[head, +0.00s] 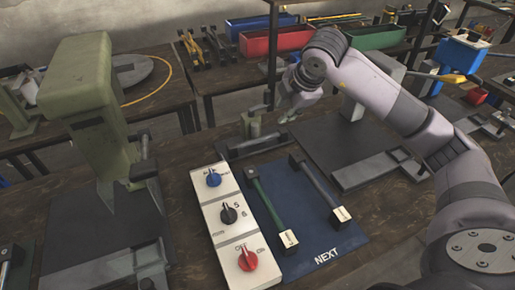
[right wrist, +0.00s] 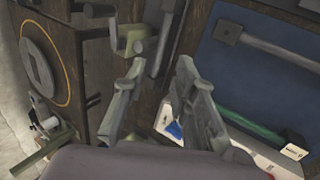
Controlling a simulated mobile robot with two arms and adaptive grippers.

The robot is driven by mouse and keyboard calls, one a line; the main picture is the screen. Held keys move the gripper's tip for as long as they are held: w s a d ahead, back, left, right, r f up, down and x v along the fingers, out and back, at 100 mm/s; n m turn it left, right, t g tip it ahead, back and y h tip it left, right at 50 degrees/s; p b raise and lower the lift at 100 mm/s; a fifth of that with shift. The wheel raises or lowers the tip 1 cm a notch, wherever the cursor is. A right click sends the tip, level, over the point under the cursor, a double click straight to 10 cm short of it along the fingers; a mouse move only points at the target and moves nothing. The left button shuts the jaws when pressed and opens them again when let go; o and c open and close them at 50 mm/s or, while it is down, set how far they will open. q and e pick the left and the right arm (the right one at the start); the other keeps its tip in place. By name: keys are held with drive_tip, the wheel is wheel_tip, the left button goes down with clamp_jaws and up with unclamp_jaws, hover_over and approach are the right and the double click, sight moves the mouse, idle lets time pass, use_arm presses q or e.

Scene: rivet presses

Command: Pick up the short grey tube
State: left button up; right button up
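A grey tube (head: 318,184) lies on the right part of the blue mat marked NEXT (head: 325,235). It has a dark block at its far end and a pale tag at its near end. In the right wrist view the grey tube (right wrist: 268,46) lies at the upper right, partly cut off by the frame. A green tube (head: 265,207) lies beside it on the mat, to the left. My right gripper (head: 288,112) is beyond the mat's far edge, apart from both tubes. The right wrist view shows its two fingers (right wrist: 158,98) spread and empty. My left gripper is out of view.
A green press (head: 85,110) rises at the left. A small clamp (head: 250,124) stands near my right gripper. Red (head: 275,42) and green (head: 375,38) bins are behind.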

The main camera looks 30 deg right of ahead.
drive_tip(key=f, duration=0.2)
drive_tip(key=p, duration=0.1)
approach(269, 136)
drive_tip(key=x, duration=0.3)
drive_tip(key=shift+p+x, duration=0.9)
drive_tip(key=shift+x, duration=2.35)
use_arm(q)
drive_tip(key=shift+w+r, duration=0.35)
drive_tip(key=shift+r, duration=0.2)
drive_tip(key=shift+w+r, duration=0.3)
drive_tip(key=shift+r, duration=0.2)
use_arm(e)
drive_tip(key=shift+s, duration=0.1)
clamp_jaws()
drive_tip(key=shift+r, duration=0.1)
